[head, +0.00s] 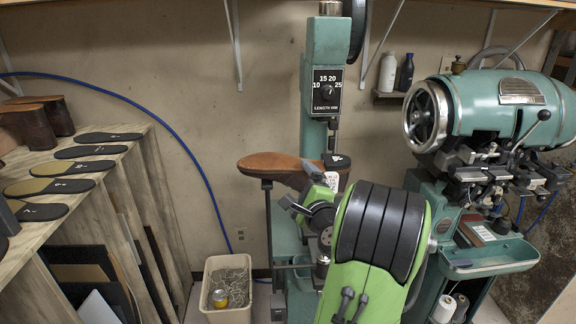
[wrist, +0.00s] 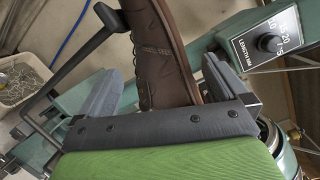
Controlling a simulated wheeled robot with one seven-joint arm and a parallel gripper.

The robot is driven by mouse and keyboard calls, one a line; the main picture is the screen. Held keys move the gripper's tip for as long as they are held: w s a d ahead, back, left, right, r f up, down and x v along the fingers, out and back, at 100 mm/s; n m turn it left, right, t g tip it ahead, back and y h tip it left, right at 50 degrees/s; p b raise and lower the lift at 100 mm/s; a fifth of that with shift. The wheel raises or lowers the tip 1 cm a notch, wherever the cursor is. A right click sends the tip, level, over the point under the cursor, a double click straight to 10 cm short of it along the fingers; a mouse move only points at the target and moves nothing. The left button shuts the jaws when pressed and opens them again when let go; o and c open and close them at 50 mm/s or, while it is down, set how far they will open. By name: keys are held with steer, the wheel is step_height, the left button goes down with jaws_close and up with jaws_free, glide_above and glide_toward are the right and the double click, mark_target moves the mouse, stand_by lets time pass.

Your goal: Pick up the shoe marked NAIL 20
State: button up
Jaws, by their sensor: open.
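A brown shoe (head: 275,162) rests sole up on the green machine's support, its sole facing the ceiling. A white tag (head: 331,181) with small dark marks hangs at its right end; I cannot read it surely as NAIL 20. In the wrist view the dark brown leather upper (wrist: 158,50) fills the space between my fingers. My gripper (wrist: 161,70) is open, with one grey finger on each side of the shoe. Contact with the fingers is not clear. In the head view my gripper (head: 316,183) is at the shoe's right end, partly hidden by my arm.
A machine column (head: 329,50) with a LENGTH MM dial (head: 327,91) stands directly behind the shoe. A green stitcher (head: 500,105) is on the right. A bin (head: 226,290) is on the floor. Several soles and brown boots (head: 28,125) lie on the left rack.

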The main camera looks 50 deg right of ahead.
steer(key=p+x, duration=0.2)
steer(key=x, duration=0.4)
steer(key=shift+w+a+r+p, duration=0.1)
steer(key=shift+w+r+p, duration=0.1)
steer(key=shift+w+p, duration=0.1)
steer(key=shift+f, duration=0.1)
steer(key=shift+s, duration=0.1)
steer(key=shift+c, duration=0.5)
steer(key=c, duration=1.1)
